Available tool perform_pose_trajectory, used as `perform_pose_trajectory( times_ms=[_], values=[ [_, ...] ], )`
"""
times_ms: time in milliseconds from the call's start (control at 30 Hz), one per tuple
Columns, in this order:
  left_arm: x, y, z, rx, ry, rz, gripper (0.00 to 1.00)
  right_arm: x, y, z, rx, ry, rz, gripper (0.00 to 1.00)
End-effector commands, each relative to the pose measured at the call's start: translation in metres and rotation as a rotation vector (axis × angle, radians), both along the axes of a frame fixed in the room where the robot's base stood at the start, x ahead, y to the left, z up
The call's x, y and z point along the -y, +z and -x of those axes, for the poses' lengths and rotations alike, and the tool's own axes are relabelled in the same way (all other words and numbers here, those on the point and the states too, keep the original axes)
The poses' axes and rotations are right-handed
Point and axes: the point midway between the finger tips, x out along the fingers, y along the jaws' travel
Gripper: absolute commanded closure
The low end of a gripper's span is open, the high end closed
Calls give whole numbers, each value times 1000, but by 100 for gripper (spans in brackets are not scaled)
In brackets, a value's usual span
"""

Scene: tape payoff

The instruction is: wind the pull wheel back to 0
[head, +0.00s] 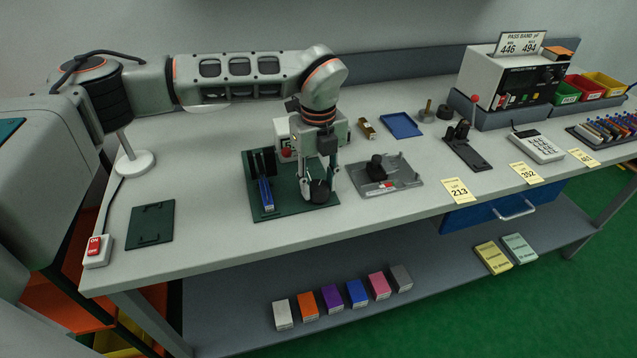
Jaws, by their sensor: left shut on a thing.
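A dark green base plate (240,184) lies on the bench left of the middle. A black upright part with a blue strip (266,193) stands on its left side. My left gripper (319,188) points down over the right side of this plate. Its fingers are shut on a dark round knob, which looks like the pull wheel (320,193). My right gripper is not in view.
A grey fixture (393,180) with a black knob sits close on the right. A dark green mat (152,223) and a red switch (95,247) are at the left. A blue tray (401,125) lies behind.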

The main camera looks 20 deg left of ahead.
Motion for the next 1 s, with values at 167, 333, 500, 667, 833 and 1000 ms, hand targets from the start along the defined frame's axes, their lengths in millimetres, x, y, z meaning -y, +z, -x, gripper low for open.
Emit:
perform_pose_trajectory(
  times_ms=[167, 333, 500, 667, 833, 1000],
  values=[
    [0, -1, 1, -2, 165, 1, 87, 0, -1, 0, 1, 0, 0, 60],
    [0, -1, 1, -1, 308, 0, 87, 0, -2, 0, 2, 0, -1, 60],
    [0, -1, 1, -1, 424, 0, 87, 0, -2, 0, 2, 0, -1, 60],
    [0, -1, 1, -2, 502, 1, 87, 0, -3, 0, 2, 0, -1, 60],
    [0, -1, 1, -1, 551, 0, 87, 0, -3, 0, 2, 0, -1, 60],
    [0, 0, 1, -1, 572, 0, 87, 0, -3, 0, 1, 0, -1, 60]
  ],
)
